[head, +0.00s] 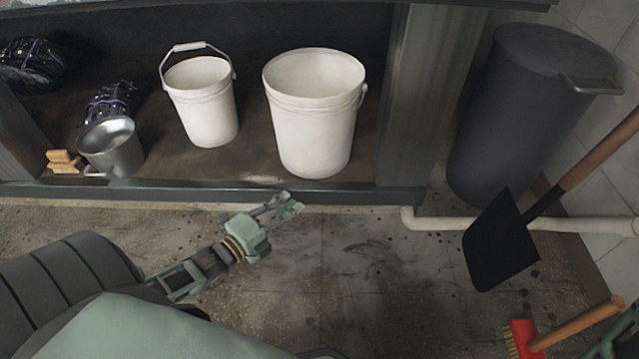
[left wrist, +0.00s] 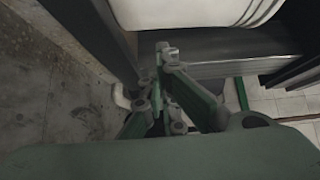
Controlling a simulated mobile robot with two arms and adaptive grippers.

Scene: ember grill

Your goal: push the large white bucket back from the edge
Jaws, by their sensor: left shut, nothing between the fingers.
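The large white bucket (head: 314,120) stands upright on the low shelf in the head view, close to the shelf's front edge. Its lower part also shows at the top of the left wrist view (left wrist: 195,12). My left gripper (head: 288,206) is shut and empty, in front of the shelf edge and below the large bucket in the picture. It appears apart from the bucket. In the left wrist view its fingers (left wrist: 163,75) point toward the shelf edge. At the lower right corner of the head view, a green part is visible, but no right gripper fingers can be made out.
A smaller white bucket (head: 203,108) with a raised handle stands left of the large one. A metal pot (head: 112,150), a brush (head: 64,161) and dark wrapped bundles sit further left. A dark bin (head: 535,110), shovel (head: 500,240) and red brush (head: 524,338) are at right. A pipe (head: 520,224) runs along the wall.

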